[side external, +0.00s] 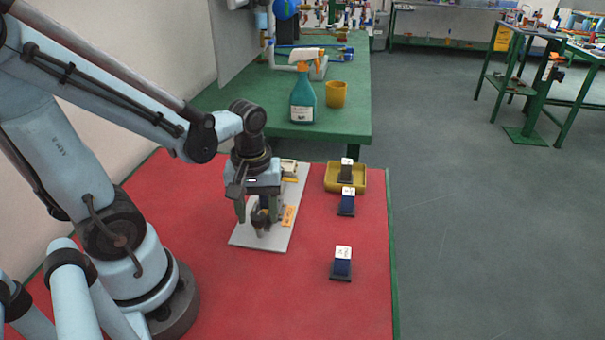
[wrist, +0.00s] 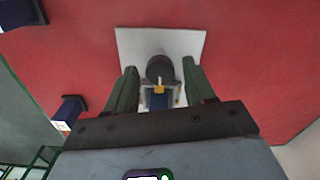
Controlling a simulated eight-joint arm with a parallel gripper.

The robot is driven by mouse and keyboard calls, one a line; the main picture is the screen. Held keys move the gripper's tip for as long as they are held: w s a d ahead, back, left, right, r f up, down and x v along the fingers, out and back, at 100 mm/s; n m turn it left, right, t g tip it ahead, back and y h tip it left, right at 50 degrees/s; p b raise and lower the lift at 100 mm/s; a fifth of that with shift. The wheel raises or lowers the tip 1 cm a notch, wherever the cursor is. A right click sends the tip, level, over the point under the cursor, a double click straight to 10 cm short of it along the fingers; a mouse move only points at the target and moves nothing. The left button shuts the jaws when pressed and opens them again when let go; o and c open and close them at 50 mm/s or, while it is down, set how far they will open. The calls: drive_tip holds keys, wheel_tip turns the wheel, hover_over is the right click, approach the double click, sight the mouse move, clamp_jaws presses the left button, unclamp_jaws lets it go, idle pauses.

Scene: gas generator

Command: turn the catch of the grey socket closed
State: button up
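A pale mounting plate (side external: 275,228) lies on the red table and also shows in the wrist view (wrist: 195,43). A dark grey round body, apparently the grey socket (wrist: 160,68), stands on it between my fingers. A small yellow-and-blue part with pale sides (wrist: 159,92) is nearer the wrist camera, in line with the socket. I cannot make out the catch or its position. My gripper (side external: 257,216) points down over the plate, around the socket. Its two green fingers (wrist: 160,70) are apart, with visible gaps beside the dark body. In the side view the gripper hides most of the socket.
An orange part (side external: 288,215) is on the plate beside my gripper. Blue-black blocks with white labels stand to the right, one midway (side external: 346,205) and one nearer (side external: 341,268). Another is in a yellow tray (side external: 361,182). The red table's front middle is clear.

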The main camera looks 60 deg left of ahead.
sight(258, 216)
drive_tip(key=shift+r, duration=0.15)
wheel_tip(258, 216, up, 12)
idle(1.1)
drive_tip(key=w+d+f+m+t, duration=0.3)
drive_tip(key=m+t, duration=0.4)
drive_tip(key=m, duration=0.4)
drive_tip(key=w+d, duration=0.1)
drive_tip(key=w, duration=0.1)
drive_tip(key=shift+w+f, duration=0.15)
drive_tip(key=shift+w, duration=0.2)
